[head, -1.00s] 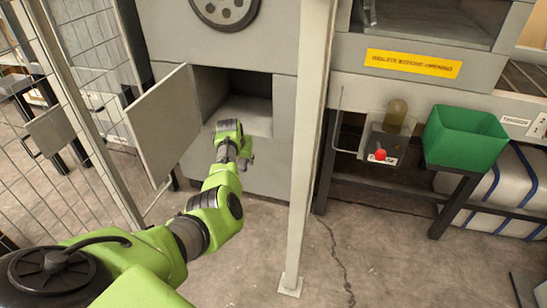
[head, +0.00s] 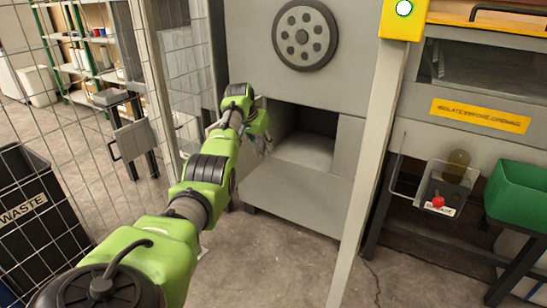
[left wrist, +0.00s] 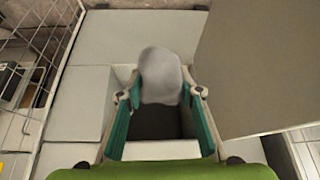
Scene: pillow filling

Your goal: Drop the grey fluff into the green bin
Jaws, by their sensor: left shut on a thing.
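The grey fluff (left wrist: 160,76) is a pale, rounded lump between the two fingers of my left gripper (left wrist: 162,98) in the left wrist view. The gripper is shut on it, over a dark square opening. In the head view the left gripper (head: 262,138) is in front of the left side of the machine's open compartment (head: 303,150). I cannot make out the fluff clearly there. The green bin (head: 525,192) stands on a dark stand at the right edge of the head view, far from the gripper and partly cut off. My right gripper is not in view.
A pale upright post (head: 370,150) stands between the left arm and the green bin. A clear tray (head: 440,190) with a red knob hangs beside the bin. A wire mesh fence (head: 100,190) and a black waste bin (head: 40,215) are at the left. A grey panel (left wrist: 255,65) is close by in the wrist view.

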